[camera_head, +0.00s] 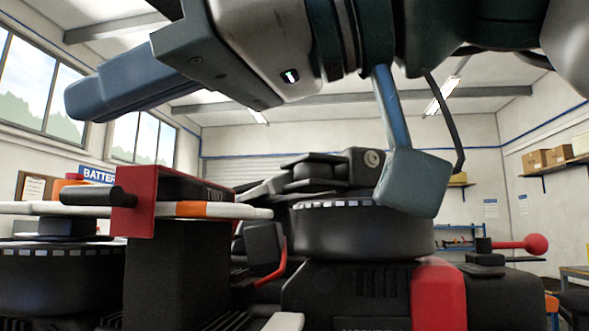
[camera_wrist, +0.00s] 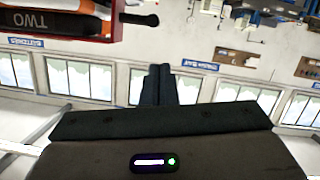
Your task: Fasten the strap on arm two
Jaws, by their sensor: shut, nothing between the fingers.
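A black block marked TWO (camera_head: 205,192) sits on a white drone arm with an orange band (camera_head: 190,209). A red upright piece (camera_head: 134,200) with a black bar handle (camera_head: 98,196) stands at the block's left end. I cannot tell which part is the strap, or whether it is fastened. In the wrist view, the TWO block (camera_wrist: 35,28) appears upside down at upper left, with the black handle (camera_wrist: 138,18) at its right. My gripper (camera_head: 78,102) is above and left of the block, apart from it. Its fingers (camera_wrist: 158,74) are together and empty.
The drone's dark round body (camera_head: 345,232) is right of the block. A dark pedestal (camera_head: 180,275) stands under the arm. A red-knobbed lever (camera_head: 520,244) is at far right. Open air lies between my gripper and the handle.

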